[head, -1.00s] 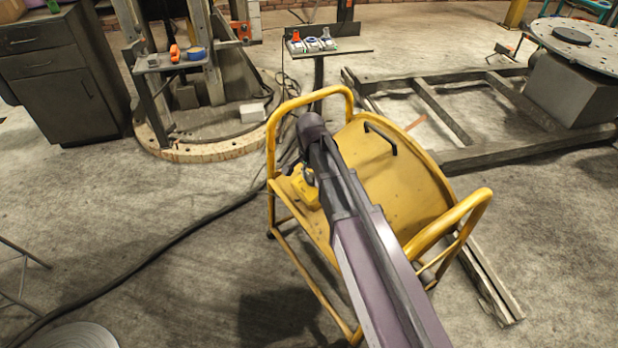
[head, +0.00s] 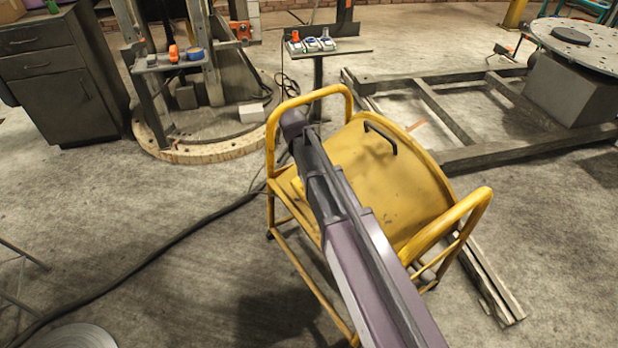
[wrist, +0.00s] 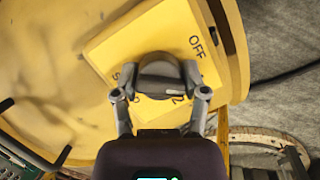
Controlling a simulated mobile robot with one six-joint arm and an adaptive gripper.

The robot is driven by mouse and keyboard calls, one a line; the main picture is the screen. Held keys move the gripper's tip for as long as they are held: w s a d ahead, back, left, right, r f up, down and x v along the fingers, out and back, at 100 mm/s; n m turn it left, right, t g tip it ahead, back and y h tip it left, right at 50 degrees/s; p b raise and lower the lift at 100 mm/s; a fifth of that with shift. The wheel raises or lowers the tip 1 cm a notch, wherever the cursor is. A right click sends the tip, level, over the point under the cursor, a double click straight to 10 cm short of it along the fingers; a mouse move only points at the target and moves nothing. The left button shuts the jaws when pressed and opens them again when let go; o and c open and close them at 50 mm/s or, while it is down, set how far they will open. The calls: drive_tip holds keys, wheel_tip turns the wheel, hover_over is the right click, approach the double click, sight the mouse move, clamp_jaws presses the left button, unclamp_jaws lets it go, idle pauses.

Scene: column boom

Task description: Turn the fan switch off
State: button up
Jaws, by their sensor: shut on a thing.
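The yellow drum fan (head: 385,185) stands on the floor in its tube frame in the head view. In the wrist view, its square yellow switch plate (wrist: 118,52) has the printed word OFF at the upper right and partly covered marks lower down, one of them a 2. A dark round knob (wrist: 160,67) stands out from the plate. My gripper (wrist: 158,78) is shut on this knob, one finger on each side. I cannot tell which mark the knob points to. In the head view, my arm hides the knob and gripper.
The yellow tube handles (head: 455,225) rise on both sides of my arm. A black cable (head: 150,250) runs over the floor at the left. Behind the fan is a small stand (head: 345,52) with several small items; a dark metal frame (head: 450,125) lies at the right.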

drive_tip(key=n, duration=0.2)
drive_tip(key=n+h, duration=0.1)
drive_tip(key=n, duration=0.1)
drive_tip(key=shift+w+h+b, duration=0.1)
drive_tip(key=shift+h+b, duration=0.2)
drive_tip(key=shift+b, duration=0.1)
drive_tip(key=shift+a+n+t+h, duration=0.1)
drive_tip(key=shift+n+t+h, duration=0.3)
drive_tip(key=shift+n, duration=1.4)
drive_tip(key=o, duration=1.1)
drive_tip(key=shift+a+f, duration=0.1)
drive_tip(key=shift+o, duration=0.2)
